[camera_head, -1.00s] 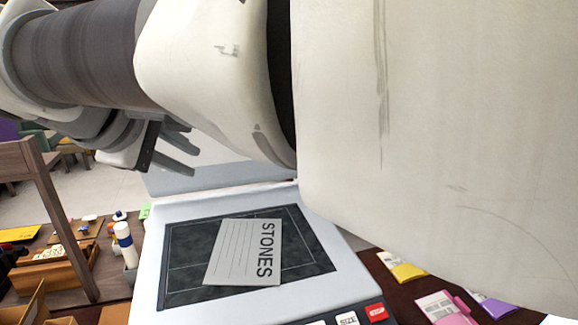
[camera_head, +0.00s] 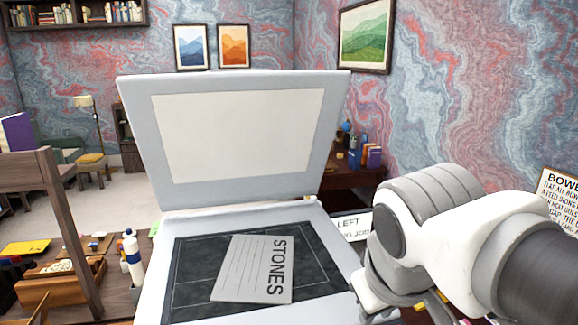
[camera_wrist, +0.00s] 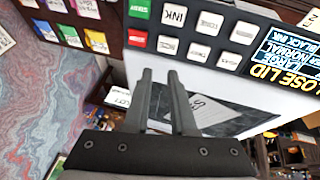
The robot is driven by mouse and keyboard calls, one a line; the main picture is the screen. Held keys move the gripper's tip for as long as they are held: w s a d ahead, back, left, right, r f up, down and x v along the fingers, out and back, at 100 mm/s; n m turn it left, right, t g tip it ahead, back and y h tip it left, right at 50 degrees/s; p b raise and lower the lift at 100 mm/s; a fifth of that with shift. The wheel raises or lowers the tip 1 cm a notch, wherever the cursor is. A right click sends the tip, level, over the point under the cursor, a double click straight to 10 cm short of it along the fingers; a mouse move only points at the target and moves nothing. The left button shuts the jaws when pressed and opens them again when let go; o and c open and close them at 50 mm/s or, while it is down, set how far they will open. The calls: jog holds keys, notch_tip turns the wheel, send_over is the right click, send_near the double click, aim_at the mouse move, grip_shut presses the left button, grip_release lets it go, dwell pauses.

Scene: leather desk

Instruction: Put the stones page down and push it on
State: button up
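The stones page (camera_head: 252,272), a pale card with ruled lines and "STONES" along one side, lies flat and slightly turned on the dark glass (camera_head: 190,255) of a white copier. It reaches towards the glass's front edge and nothing grips it. The copier's lid (camera_head: 240,190) stands open. My gripper (camera_wrist: 160,78) is empty, its two dark fingers a little apart. In the head view my arm is right of the copier, the fingers mostly cut off. The wrist view shows the key panel (camera_wrist: 190,35), a screen (camera_wrist: 285,55) reading "CLOSE LID", and part of the page (camera_wrist: 205,103) beyond the fingers.
A white bottle (camera_head: 132,255) and a wooden tray (camera_head: 60,290) are at the left, beside a wooden post. A sign reading "LEFT" (camera_head: 350,226) stands behind the copier's right side. The space above the glass is clear.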

jog(key=s+f+m, duration=0.1)
jog(key=s+d+f+m, duration=0.1)
jog(key=f, duration=0.1)
jog(key=s+d+f+m+y, duration=0.1)
jog(key=f, duration=0.1)
jog(key=shift+s+d+m+b, duration=0.25)
jog(key=shift+m+b, duration=0.05)
jog(key=shift+b, duration=0.1)
jog(key=shift+a, duration=0.15)
dwell(1.0)
